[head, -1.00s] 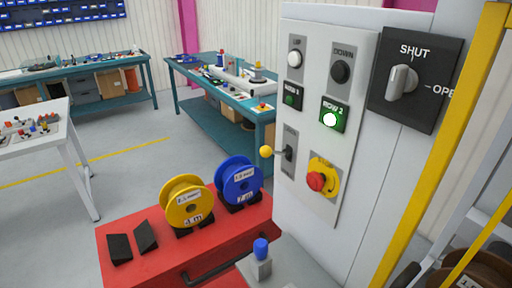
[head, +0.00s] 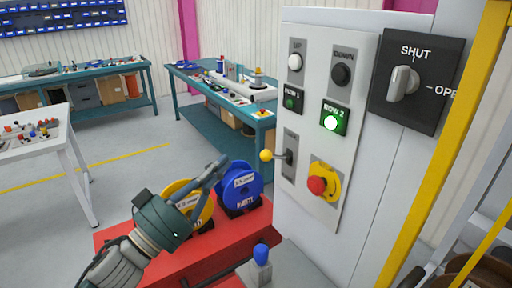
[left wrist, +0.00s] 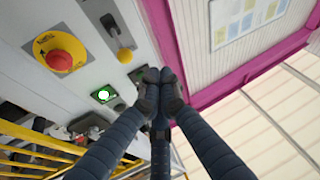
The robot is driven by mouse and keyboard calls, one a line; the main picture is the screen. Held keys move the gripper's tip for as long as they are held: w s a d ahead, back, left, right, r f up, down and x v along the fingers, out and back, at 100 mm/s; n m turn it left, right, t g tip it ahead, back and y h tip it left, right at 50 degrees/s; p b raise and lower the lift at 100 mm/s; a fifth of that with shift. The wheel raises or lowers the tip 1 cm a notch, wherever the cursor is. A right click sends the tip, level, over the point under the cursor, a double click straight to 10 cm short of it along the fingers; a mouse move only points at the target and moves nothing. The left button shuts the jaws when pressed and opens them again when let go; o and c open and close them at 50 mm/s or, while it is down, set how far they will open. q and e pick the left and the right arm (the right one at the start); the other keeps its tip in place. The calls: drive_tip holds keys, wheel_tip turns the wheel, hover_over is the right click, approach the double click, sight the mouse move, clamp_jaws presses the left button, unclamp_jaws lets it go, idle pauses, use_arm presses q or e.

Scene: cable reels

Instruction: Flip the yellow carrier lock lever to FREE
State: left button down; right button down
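The lock lever with its yellow ball knob (head: 266,155) sticks out to the left from a dark slot on the grey control panel (head: 318,235). Its slot label is too small to read. In the left wrist view the yellow knob (left wrist: 124,55) stands left of and above my fingertips. My left gripper (head: 221,166) is in front of the reels, left of the knob and apart from it. Its fingertips (left wrist: 160,78) meet in the left wrist view, with nothing seen between them. My right gripper is not in view.
A red emergency button (head: 317,185), the lit ROW 2 button (head: 331,122) and the SHUT/OPEN switch (head: 403,84) sit near the lever. A blue reel (head: 243,183) and a partly hidden yellow reel (head: 176,188) stand on the red cart (head: 205,255). A yellow post (head: 440,150) rises at right.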

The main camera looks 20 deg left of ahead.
use_arm(q)
drive_tip(key=r+h, duration=0.1)
drive_tip(key=s+d+r+m+h, duration=0.1)
drive_tip(key=d+m+h, duration=0.1)
drive_tip(key=shift+s+r+g+h, duration=0.3)
drive_tip(key=shift+r+g, duration=0.1)
wheel_tip(320, 180, up, 4)
drive_tip(key=r+p, duration=0.1)
drive_tip(key=p, duration=0.4)
hover_over(276, 157)
drive_tip(key=s+a, duration=0.1)
drive_tip(key=a, duration=0.3)
drive_tip(key=f, duration=0.1)
drive_tip(key=s+f, duration=0.1)
drive_tip(key=f, duration=0.2)
drive_tip(key=shift+s+d+f, duration=0.2)
drive_tip(key=shift+s+f, duration=0.2)
